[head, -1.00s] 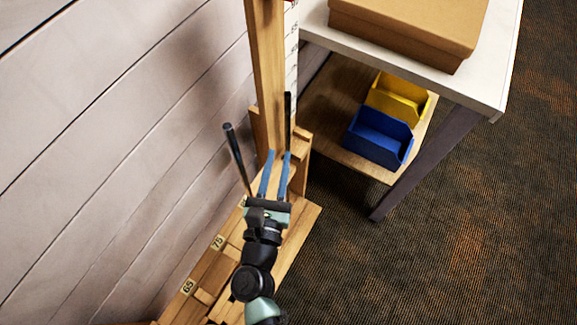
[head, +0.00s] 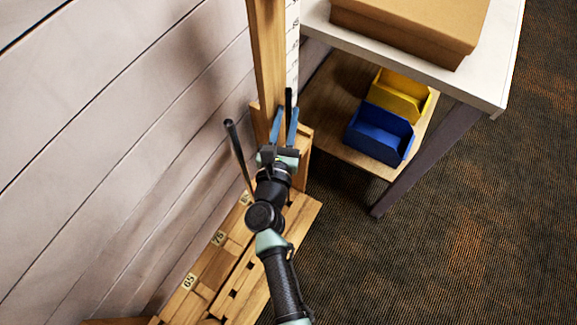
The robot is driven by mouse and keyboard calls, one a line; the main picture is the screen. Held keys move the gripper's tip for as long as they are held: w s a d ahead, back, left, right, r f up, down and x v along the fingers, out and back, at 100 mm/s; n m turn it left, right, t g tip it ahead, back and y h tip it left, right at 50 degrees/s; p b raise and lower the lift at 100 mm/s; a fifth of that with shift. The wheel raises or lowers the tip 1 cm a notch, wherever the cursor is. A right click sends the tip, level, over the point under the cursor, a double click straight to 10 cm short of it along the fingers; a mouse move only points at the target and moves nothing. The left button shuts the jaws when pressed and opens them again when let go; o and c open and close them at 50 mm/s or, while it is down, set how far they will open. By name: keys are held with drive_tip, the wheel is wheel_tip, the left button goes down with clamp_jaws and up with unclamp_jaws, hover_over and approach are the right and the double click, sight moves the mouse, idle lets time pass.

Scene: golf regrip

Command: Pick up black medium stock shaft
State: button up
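Two thin black shafts stand at the wooden rack (head: 245,275). One shaft (head: 234,143) leans to the left, close to the wall. The other shaft (head: 288,97) is near upright, beside the tall wooden post. I cannot tell from size which is the medium one. My gripper (head: 286,113) has two blue fingers, spread apart and pointing away toward the post. The near-upright shaft shows its top between the fingertips; its lower part is hidden by my gripper. I see no finger closed on it.
The tall wooden post (head: 268,55) carries a white measuring scale (head: 292,45). A white-topped table (head: 400,65) stands at right with a cardboard box (head: 405,25). Yellow (head: 398,97) and blue (head: 380,135) bins sit on its lower shelf. The plank wall (head: 110,120) is at left.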

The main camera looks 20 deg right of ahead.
clamp_jaws()
drive_tip(key=shift+r, duration=0.15)
drive_tip(key=shift+s+d+r, duration=0.1)
drive_tip(key=shift+s+r, duration=0.05)
drive_tip(key=shift+r, duration=0.05)
wheel_tip(320, 180, up, 11)
drive_tip(key=p, duration=0.7)
drive_tip(key=s+d+b, duration=0.2)
drive_tip(key=s+d, duration=1)
drive_tip(key=s, duration=0.3)
drive_tip(key=shift+s, duration=0.3)
